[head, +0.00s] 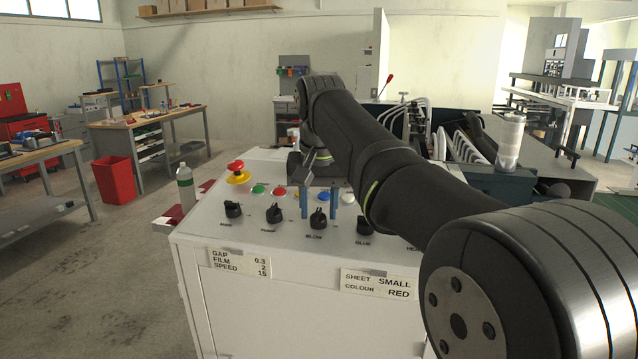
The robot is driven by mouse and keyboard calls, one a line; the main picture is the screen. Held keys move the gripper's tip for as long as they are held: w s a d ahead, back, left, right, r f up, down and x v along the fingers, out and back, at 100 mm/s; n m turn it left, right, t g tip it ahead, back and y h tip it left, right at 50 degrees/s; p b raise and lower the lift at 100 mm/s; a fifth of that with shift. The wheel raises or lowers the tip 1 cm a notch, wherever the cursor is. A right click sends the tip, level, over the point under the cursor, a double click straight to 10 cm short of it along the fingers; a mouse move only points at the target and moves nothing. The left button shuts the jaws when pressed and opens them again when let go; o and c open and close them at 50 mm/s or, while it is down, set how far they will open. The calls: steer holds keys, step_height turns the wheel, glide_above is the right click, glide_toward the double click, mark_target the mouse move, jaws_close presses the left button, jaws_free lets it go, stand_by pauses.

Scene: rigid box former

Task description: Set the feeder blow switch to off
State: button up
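The feeder blow switch (318,219) is a black rotary knob above the label BLOW on the white control panel (215,226). Its pointer angle is too small to read surely. The fingers are apart, one to the left and one to the right of the knob in the picture. The gripper is open and I see nothing held. I cannot tell whether a finger touches the knob or the panel.
Similar black knobs stand left (274,213) and right (364,226) of the blow switch. Behind them are a red emergency stop (236,167) and coloured buttons, partly hidden by my arm. A bottle (186,190) stands at the panel's left edge. A clear cylinder (509,140) stands at right.

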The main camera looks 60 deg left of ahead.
step_height(320, 180, up, 11)
steer(key=d, duration=0.1)
steer(key=shift+s+d, duration=0.35)
steer(key=shift+s, duration=0.1)
steer(key=shift+f, duration=0.15)
steer(key=f, duration=0.4)
steer(key=a+f, duration=0.1)
steer(key=f, duration=0.3)
steer(key=w+f, duration=0.1)
steer(key=f, duration=0.3)
steer(key=shift+a, duration=0.4)
steer(key=shift+r, duration=0.1)
